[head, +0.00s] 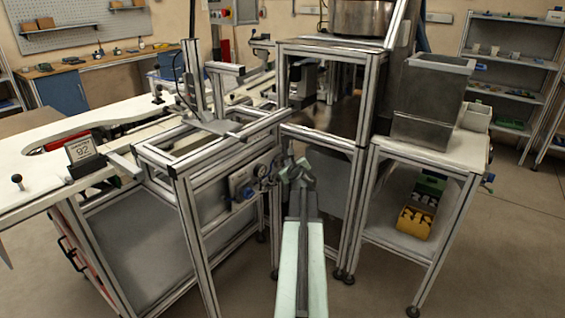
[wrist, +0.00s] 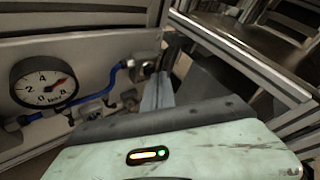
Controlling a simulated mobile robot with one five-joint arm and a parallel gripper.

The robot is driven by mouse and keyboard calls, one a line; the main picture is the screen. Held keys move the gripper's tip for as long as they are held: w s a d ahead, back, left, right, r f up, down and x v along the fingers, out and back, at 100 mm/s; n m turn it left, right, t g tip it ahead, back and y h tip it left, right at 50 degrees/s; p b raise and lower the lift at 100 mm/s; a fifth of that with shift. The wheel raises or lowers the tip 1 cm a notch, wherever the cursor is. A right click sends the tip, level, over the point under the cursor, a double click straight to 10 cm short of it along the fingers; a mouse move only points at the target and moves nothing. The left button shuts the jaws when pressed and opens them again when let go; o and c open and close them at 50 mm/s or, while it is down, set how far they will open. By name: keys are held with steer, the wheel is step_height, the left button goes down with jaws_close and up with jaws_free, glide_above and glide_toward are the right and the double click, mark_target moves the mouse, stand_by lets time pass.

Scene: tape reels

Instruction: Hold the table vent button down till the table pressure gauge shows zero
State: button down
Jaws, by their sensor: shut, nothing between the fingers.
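The pressure gauge (wrist: 43,85) is a round white dial with a black rim, at the left of the wrist view. Its red needle points to the upper right, away from the 0 mark at the bottom. In the head view the gauge (head: 261,170) sits small on a grey panel below the frame. In the head view my gripper (head: 296,168) is just right of the panel. I cannot clearly make out the vent button or tell whether my fingers touch anything.
A blue hose (wrist: 118,75) curves from near the gauge to the fitting. An aluminium frame post (wrist: 245,60) runs close on the right. A side table (head: 440,150) with a grey metal bin (head: 428,100) stands to the right. Open floor lies at the front right.

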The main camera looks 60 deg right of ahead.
steer(key=shift+w, duration=0.3)
stand_by(1.9)
stand_by(1.4)
steer(key=shift+s, duration=0.8)
steer(key=s, duration=0.5)
stand_by(0.4)
